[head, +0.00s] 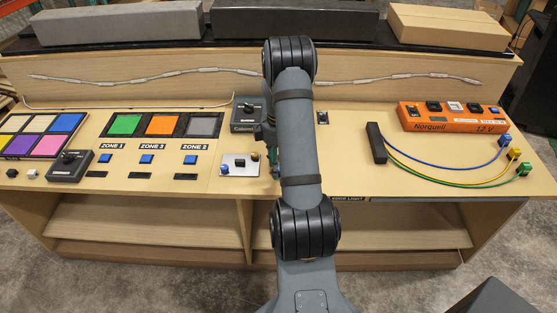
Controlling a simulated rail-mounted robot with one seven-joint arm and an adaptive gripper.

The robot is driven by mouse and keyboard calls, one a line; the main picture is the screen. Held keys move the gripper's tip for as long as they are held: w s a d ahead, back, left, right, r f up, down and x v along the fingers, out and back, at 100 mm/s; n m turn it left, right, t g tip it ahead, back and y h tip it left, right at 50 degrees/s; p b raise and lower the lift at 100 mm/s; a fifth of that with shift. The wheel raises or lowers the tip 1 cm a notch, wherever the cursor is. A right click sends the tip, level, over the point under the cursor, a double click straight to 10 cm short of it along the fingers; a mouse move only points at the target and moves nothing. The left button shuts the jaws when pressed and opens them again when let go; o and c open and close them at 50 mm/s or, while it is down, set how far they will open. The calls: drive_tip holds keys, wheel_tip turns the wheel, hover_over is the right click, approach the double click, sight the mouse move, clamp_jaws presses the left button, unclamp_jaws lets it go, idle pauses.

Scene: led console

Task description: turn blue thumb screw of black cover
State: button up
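A small blue knob (224,169), which may be the blue thumb screw, shows at the left of a pale metal plate (236,174) near the front middle of the console. A small dark block (240,162) sits on the plate and may be the black cover; it is too small to tell. My gripper (273,160) is just right of the plate, pointing down beside my arm. The arm hides much of it, and its finger opening cannot be made out. No contact with the blue knob shows.
A dark control box with a knob (250,108) stands behind the plate. Blue buttons (146,159) and coloured panels (125,125) lie left. An orange Norguell box (452,118), a black block (376,142) and coloured cables lie right. Long boxes stand on the back shelf.

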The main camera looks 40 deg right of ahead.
wheel_tip(320, 180, up, 12)
idle(0.4)
drive_tip(key=shift+f, duration=0.1)
wheel_tip(320, 180, down, 12)
idle(0.8)
